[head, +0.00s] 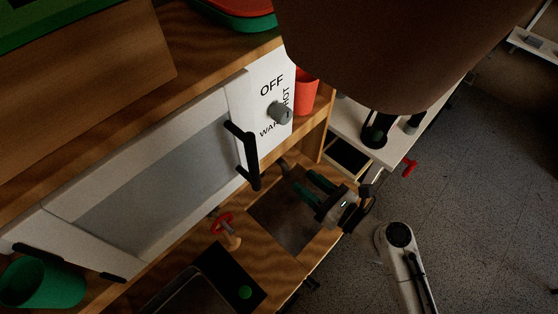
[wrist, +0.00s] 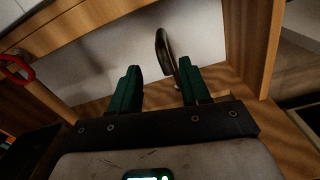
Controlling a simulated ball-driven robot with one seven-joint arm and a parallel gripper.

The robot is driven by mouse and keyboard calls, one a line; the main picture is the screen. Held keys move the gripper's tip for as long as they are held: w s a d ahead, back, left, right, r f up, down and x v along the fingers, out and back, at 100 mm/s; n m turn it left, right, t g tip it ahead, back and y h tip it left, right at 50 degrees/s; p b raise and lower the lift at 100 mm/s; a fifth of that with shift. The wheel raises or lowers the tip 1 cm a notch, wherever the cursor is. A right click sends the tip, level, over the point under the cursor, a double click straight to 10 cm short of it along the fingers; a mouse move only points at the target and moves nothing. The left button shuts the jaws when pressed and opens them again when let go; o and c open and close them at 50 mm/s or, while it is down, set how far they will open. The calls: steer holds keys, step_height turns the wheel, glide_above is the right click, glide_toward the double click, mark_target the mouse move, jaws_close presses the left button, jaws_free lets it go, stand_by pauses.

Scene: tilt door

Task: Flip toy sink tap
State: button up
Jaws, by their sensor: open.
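The toy sink tap (wrist: 163,50) is a dark curved metal spout in the wrist view, standing ahead of my gripper (wrist: 158,68). It appears between the two green fingertips, closer to the right finger; I cannot tell whether they touch. In the head view, a small dark piece at the back of the sink (head: 283,165) looks like the tap, partly hard to make out. My gripper (head: 305,182) hangs over the dark sink basin (head: 275,228), its green fingers apart and empty, pointing toward the back panel.
A red knob (head: 222,222) stands left of the basin. A white oven door (head: 150,175) with a black handle (head: 244,155) is above, beside a grey dial (head: 281,112). A red cup (head: 305,92) sits on the shelf. A wooden post (wrist: 262,45) rises at right.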

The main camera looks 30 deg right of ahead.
mark_target(277, 157)
steer(key=p+x, duration=0.1)
steer(key=x, duration=0.9)
steer(key=shift+w, duration=0.4)
steer(key=shift+c, duration=0.2)
jaws_close()
